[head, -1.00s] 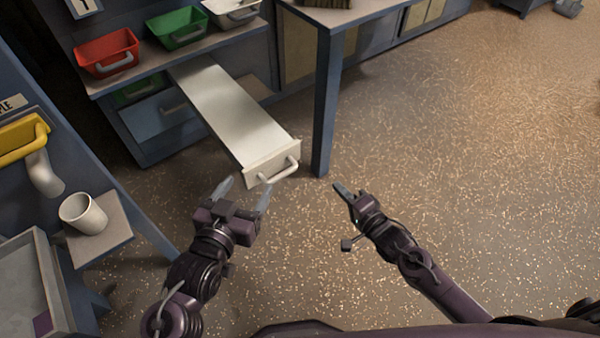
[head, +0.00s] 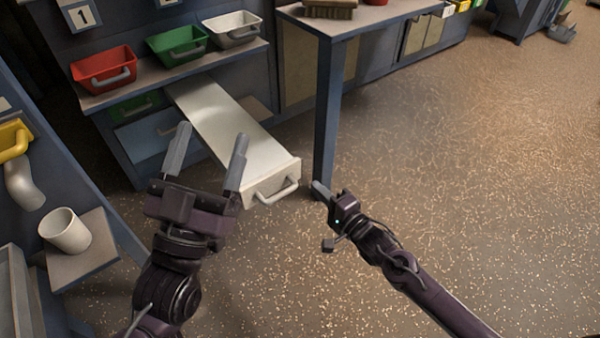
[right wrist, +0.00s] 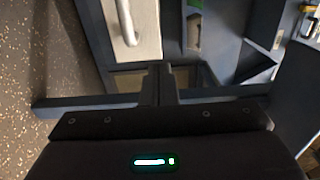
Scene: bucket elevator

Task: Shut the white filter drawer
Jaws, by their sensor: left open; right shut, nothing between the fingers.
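The white filter drawer (head: 222,118) is pulled far out of the blue cabinet in the head view. Its front panel with a curved handle (head: 284,192) faces me. The drawer front and handle (right wrist: 128,22) also show at the top of the right wrist view. My left gripper (head: 211,142) is open and empty, in front of the drawer's left side in the picture; I cannot tell whether it touches. My right gripper (head: 318,187) is shut and empty, just right of the drawer handle and apart from it. Its closed fingers (right wrist: 160,85) show in the right wrist view.
A blue table leg (head: 328,120) stands right of the drawer. Red (head: 104,70), green (head: 177,46) and white (head: 232,29) bins sit on the shelf above. A white cup (head: 64,231) stands on a ledge at left. The floor at right is clear.

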